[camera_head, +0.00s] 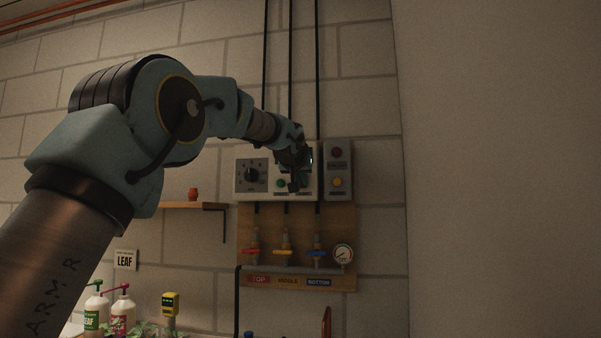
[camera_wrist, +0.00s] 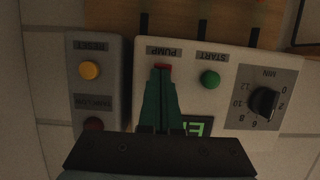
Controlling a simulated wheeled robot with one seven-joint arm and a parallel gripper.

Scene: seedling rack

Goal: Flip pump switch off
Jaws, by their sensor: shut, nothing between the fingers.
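The pump switch (camera_wrist: 162,66) shows as a small red piece at my fingertips in the wrist view, beside the PUMP label, which appears upside down. My gripper (camera_wrist: 161,76) is shut and empty. Its green fingers point at the switch and cover part of it. I cannot tell whether they touch it or which way it is set. The white control box (camera_head: 242,188) hangs on the wall in the head view. My gripper (camera_head: 294,182) is in front of its right half and hides the switch there.
A green START button (camera_wrist: 210,79), a timer dial (camera_wrist: 264,101) and a partly hidden display (camera_wrist: 197,127) are close by. A grey box (camera_wrist: 75,63) with a yellow RESET button (camera_wrist: 89,70) is alongside. Valves and a gauge (camera_head: 343,254) sit below. A wall shelf (camera_head: 190,206) is at left.

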